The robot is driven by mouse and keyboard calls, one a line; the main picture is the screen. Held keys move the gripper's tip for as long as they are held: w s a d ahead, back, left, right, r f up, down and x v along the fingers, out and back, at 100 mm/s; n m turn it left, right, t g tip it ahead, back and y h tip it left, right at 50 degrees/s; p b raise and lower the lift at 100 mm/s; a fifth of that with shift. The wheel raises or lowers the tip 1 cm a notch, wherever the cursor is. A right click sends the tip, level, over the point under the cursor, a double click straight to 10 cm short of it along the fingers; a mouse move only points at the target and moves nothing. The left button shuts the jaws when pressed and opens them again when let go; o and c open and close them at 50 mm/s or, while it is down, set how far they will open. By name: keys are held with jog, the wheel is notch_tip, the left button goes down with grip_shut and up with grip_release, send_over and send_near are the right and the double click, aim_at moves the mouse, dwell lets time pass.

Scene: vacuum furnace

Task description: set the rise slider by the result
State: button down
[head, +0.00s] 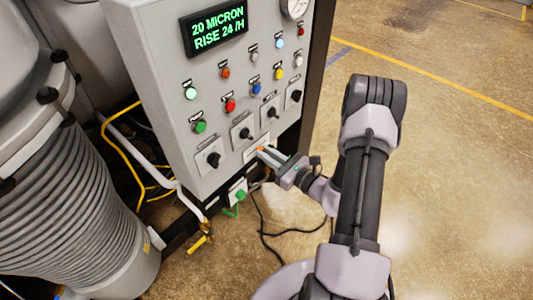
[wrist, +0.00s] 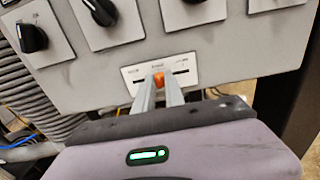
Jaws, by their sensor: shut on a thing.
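The rise slider is a small orange knob (wrist: 158,78) on a white slotted plate (wrist: 184,64) low on the grey control panel. The plate's markings are too small to read. In the wrist view the knob sits near the middle of the slot. My gripper (wrist: 159,84) is shut on the orange knob, one finger on each side. In the head view my gripper (head: 262,152) reaches the panel from the right, with the knob at its fingertips. The display (head: 214,30) reads "20 MICRON RISE 24 /H" in green.
A row of black rotary knobs (head: 213,159) lies above the slider, with coloured buttons and lamps (head: 230,105) higher up. A ribbed grey cylinder (head: 75,215) stands at left. A green plug (head: 239,194) and cables hang below. The floor at right is open.

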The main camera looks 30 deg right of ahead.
dwell(0.3)
jog(key=shift+w+d, duration=0.25)
jog(key=shift+d, duration=0.4)
jog(key=shift+w+d, duration=0.2)
jog(key=shift+d, duration=0.5)
jog(key=shift+w+d, duration=0.25)
jog(key=shift+d, duration=0.4)
jog(key=c, duration=1.4)
grip_release()
jog(key=shift+d, duration=0.2)
jog(key=p+v, duration=0.2)
jog(key=v, duration=1.5)
jog(key=shift+s, duration=0.15)
